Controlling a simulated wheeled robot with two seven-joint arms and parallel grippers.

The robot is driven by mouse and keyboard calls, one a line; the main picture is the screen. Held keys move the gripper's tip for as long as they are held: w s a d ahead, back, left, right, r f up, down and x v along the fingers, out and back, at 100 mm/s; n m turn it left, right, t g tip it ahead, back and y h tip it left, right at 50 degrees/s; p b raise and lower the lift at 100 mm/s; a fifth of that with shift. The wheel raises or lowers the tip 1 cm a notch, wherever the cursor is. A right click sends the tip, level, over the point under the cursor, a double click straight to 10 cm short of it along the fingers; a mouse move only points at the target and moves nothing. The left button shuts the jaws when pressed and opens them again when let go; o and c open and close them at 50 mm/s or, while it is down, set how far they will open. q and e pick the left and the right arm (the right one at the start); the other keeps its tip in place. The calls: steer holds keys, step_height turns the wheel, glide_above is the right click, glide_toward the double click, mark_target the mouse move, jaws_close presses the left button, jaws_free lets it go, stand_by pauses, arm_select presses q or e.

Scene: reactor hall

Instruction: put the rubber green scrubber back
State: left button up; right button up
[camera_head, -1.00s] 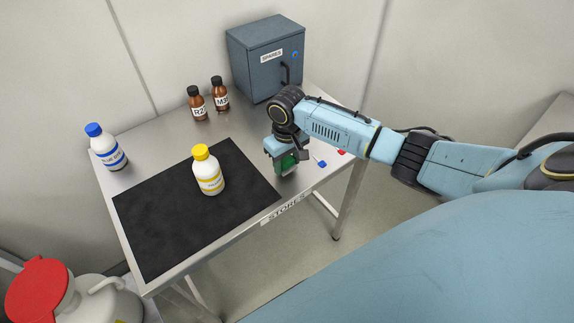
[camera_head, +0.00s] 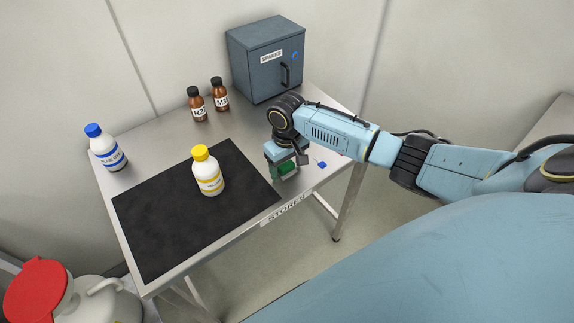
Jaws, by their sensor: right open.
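The green scrubber (camera_head: 287,168) is at the right front part of the steel table, beside the black mat. My right gripper (camera_head: 285,174) points down over the table, with its open fingers around or right at the scrubber. The gripper hides part of the scrubber, and I cannot tell whether the fingers touch it. My left gripper is not in view.
A yellow-capped bottle (camera_head: 208,172) stands on the black mat (camera_head: 165,225). A blue-capped bottle (camera_head: 105,148) stands left, two brown bottles (camera_head: 197,104) behind, and a grey SPARES cabinet (camera_head: 265,58) at the back. A small blue item (camera_head: 322,165) lies right of my gripper.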

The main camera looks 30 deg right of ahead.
mark_target(287, 165)
step_height(287, 165, up, 12)
steer(key=p, duration=0.2)
stand_by(0.5)
